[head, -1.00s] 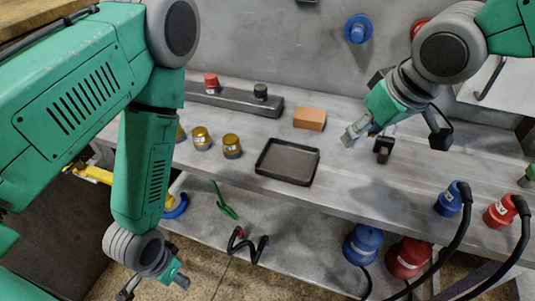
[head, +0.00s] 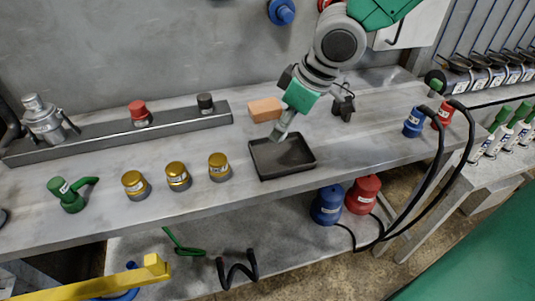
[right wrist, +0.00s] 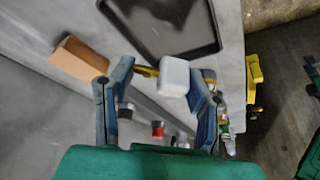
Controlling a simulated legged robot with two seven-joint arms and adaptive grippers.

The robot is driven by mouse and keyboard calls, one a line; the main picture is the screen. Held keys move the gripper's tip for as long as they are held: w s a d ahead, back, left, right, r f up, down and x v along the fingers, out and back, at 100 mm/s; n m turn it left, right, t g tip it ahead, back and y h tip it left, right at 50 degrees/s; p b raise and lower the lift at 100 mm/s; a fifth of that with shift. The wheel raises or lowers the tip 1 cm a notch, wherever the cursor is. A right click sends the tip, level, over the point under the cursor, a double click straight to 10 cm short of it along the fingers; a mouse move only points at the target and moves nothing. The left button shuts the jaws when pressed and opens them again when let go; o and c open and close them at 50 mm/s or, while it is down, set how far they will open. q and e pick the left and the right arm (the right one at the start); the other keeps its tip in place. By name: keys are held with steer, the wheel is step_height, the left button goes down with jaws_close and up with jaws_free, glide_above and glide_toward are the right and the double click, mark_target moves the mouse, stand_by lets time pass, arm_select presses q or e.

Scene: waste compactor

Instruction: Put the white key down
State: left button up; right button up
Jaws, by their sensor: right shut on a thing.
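My right gripper (head: 281,133) points down near the back edge of the black tray (head: 291,177) on the grey bench. In the right wrist view, the fingers of the right gripper (right wrist: 160,92) are shut on the white key (right wrist: 175,76), a rounded white block. A yellow part (right wrist: 147,71) shows beside it; I cannot tell if it belongs to the key. In the head view the key cannot be made out. The black tray also shows in the right wrist view (right wrist: 182,55), beyond the fingers, and looks empty. My left gripper is out of view.
An orange block (head: 265,109) lies just behind the tray. Several gold-topped knobs (head: 219,166) and a green valve (head: 70,194) stand to its left. A small black item (head: 343,104) is behind and to the right. Blue (head: 413,122) and red plugs with cables stand further right.

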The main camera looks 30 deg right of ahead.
mark_target(276, 154)
step_height(276, 154, down, 3)
steer(key=shift+w+a+f+b, duration=0.1)
steer(key=shift+b, duration=0.35)
step_height(276, 154, down, 3)
steer(key=shift+f+b, duration=0.15)
steer(key=shift+b, duration=0.7)
steer(key=o, duration=1.1)
steer(key=shift+o, duration=0.2)
